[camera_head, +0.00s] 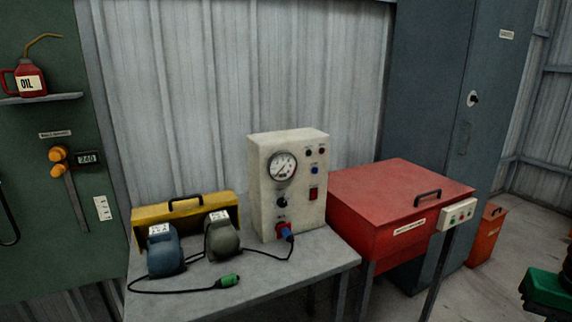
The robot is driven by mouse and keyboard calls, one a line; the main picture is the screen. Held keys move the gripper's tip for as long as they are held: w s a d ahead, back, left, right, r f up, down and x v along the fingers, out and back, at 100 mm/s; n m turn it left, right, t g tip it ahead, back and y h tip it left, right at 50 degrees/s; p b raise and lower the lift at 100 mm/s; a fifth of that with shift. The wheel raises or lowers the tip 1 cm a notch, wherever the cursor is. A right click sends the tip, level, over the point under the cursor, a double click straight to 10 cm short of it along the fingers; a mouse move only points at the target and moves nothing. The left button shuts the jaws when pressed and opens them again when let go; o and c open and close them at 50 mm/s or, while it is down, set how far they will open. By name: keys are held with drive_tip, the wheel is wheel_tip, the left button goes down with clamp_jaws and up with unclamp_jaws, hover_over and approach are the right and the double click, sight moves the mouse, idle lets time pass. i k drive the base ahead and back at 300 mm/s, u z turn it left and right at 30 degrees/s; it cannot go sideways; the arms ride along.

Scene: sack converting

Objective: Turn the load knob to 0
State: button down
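A cream test box (290,185) stands upright on the grey bench. Its front has a round white dial gauge (282,167) with a dark needle. Below the gauge is a black knob (282,202), which may be the load knob; its label and pointer setting are too small to read. A red rocker switch (314,194), a small blue button (315,170) and small dark buttons sit to the right of the gauge and knob. My gripper is not in view.
A blue motor (165,252), a grey-green motor (222,238) and a yellow toolbox (180,213) stand left of the box. A black cable with a green connector (229,280) lies in front. A red chest (395,200) and a button panel (458,214) stand to the right.

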sight(281, 203)
drive_tip(key=z, duration=0.45)
drive_tip(key=k, duration=0.95)
drive_tip(key=u, duration=0.75)
drive_tip(key=i, duration=1)
drive_tip(key=z, duration=0.05)
